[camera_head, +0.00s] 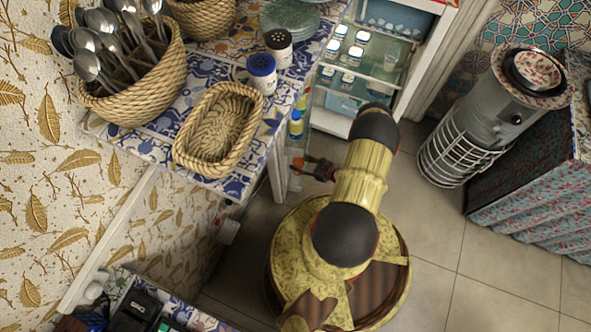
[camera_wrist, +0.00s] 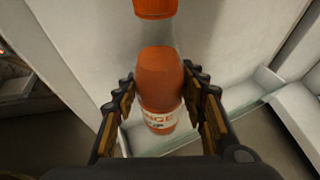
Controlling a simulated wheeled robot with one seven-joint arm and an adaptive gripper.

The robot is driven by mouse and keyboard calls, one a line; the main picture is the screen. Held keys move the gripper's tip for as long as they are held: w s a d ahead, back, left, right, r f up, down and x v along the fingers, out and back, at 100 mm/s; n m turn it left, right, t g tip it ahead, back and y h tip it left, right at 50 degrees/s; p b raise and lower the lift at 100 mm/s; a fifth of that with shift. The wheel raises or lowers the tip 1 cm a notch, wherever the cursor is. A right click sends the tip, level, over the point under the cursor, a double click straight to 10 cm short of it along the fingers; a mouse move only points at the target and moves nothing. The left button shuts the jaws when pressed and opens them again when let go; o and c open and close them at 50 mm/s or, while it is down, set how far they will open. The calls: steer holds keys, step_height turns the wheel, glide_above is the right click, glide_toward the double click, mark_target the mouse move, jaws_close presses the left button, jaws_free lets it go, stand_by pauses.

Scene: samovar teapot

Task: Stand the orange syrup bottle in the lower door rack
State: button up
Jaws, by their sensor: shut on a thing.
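The orange syrup bottle (camera_wrist: 160,85) is between the two fingers of my gripper (camera_wrist: 158,76) in the wrist view, its white label partly showing. My gripper is shut on it. A pale, clear-edged rack (camera_wrist: 150,143) shows around the bottle's lower end; I cannot tell whether the bottle touches its floor. In the head view my gripper (camera_head: 316,169) is small and dark, low beside the open fridge door, and the bottle is mostly hidden there.
A second orange shape (camera_wrist: 155,8), perhaps a reflection, shows on the white panel. A blue-capped bottle (camera_head: 296,122) stands in the door above my gripper. The open fridge (camera_head: 400,52) holds several white jars. The tiled counter (camera_head: 212,67) overhangs at left. Floor (camera_head: 440,235) is free at right.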

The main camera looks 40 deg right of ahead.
steer(key=shift+w+a+f+b, duration=0.2)
steer(key=shift+w+f+b, duration=0.1)
steer(key=shift+f, duration=0.25)
steer(key=shift+w+a+f+b, duration=0.15)
steer(key=shift+f+b, duration=0.15)
steer(key=shift+f, duration=0.2)
steer(key=shift+f+b, duration=1.3)
steer(key=shift+f, duration=1.1)
steer(key=shift+w+a+f, duration=0.1)
steer(key=shift+w, duration=0.05)
steer(key=o, duration=1.5)
steer(key=shift+o, duration=0.3)
